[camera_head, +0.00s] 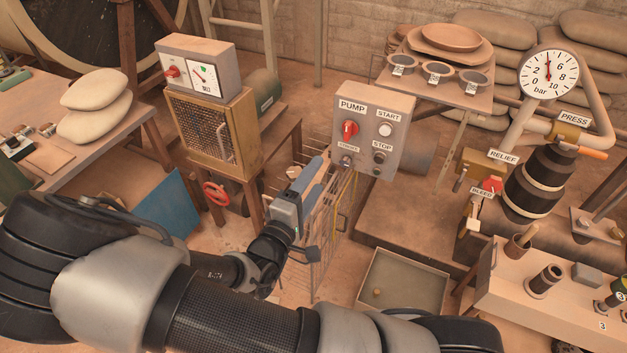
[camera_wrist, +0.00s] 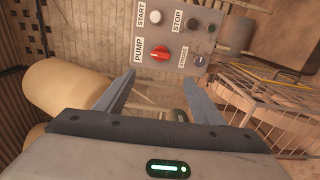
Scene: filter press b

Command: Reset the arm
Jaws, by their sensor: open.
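My arm reaches across the lower part of the head view. My gripper (camera_head: 312,172) points up toward the grey pump control box (camera_head: 345,106) and is in front of its lower left side in that view. In the wrist view my gripper (camera_wrist: 176,88) has its two fingers spread wide with nothing between them. The pump box (camera_wrist: 184,40) shows beyond the fingertips there, apart from them. It carries a red knob (camera_wrist: 161,54), a white start button (camera_wrist: 154,17) and a dark stop button (camera_wrist: 190,25).
A wire cage (camera_head: 335,225) stands just below the pump box. A workbench (camera_head: 560,310) is at the lower right, beside an open tray (camera_head: 402,282) on the floor. A machine with a pressure gauge (camera_head: 548,73) stands at the right. A table with sacks (camera_head: 95,105) is at the left.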

